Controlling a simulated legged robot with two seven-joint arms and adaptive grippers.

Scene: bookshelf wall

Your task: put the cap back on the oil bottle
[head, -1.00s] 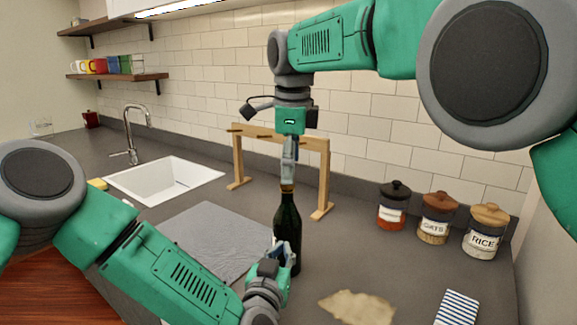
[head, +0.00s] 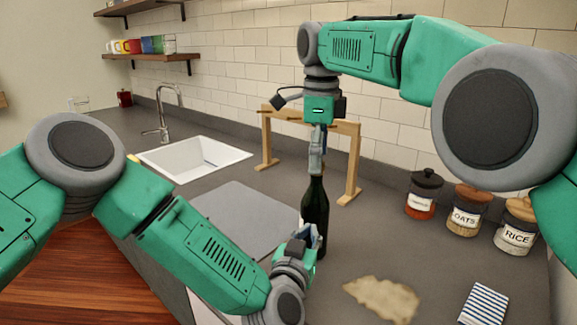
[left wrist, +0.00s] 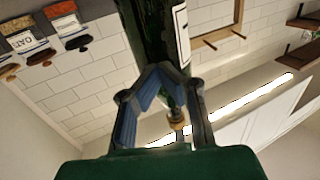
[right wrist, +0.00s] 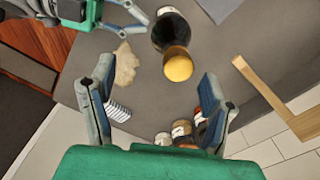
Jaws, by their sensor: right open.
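The dark green oil bottle (head: 316,205) stands upright on the grey counter. The gold cap (right wrist: 178,65) is seen from above over the bottle's mouth in the right wrist view, and a gold piece tops the neck in the left wrist view (left wrist: 178,122). I cannot tell how firmly it sits. My right gripper (head: 316,172) points down above the bottle. Its fingers are spread (right wrist: 155,95) on either side of the cap, not touching it.
A wooden rack (head: 352,160) stands behind the bottle. A grey board (head: 245,213) lies left of it, before the sink (head: 215,152). A tan patch (head: 382,298), a striped cloth (head: 484,304) and jars (head: 465,212) are to the right.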

